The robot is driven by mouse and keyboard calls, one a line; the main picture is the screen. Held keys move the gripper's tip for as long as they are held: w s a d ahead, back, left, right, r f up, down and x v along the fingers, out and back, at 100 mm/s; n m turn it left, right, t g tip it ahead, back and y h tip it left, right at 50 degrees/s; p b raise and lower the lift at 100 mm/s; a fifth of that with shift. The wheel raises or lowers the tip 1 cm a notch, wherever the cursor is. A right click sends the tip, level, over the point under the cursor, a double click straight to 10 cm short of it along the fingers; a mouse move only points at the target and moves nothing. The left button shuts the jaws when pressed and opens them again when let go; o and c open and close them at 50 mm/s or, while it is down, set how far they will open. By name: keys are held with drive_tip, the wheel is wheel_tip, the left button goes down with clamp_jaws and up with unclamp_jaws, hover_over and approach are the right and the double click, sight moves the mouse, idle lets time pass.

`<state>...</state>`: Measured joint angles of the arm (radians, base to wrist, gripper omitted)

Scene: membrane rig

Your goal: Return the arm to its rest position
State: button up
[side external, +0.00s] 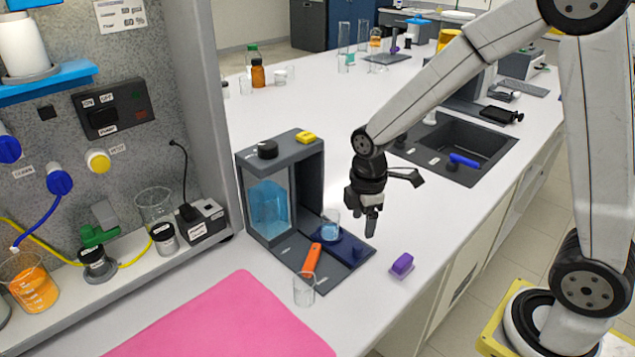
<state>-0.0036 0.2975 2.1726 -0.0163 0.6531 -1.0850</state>
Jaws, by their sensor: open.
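My gripper (371,222) hangs pointing down at the end of my arm, above the white bench and just right of the grey membrane rig (310,158). It is open, and I see nothing between its fingers. The rig has a clear tank with blue liquid (268,208), a black knob (267,150) and a yellow button (305,137) on top. A small beaker of blue liquid (330,226) stands on the rig's dark blue base plate (345,248), left of my gripper. An orange lever or handle (312,257) lies at the front of the base.
An empty glass (304,290) stands in front of the rig, near a pink mat (225,325). A purple block (402,264) lies by the bench edge. A black sink (455,145) is behind right. Bottles and glassware (258,75) stand farther back. The bench behind my gripper is clear.

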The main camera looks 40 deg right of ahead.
drive_tip(key=shift+s, duration=0.1)
drive_tip(key=s+m+t, duration=0.2)
drive_tip(key=s+m, duration=0.5)
drive_tip(key=m, duration=0.5)
drive_tip(key=shift+s+r+m, duration=0.3)
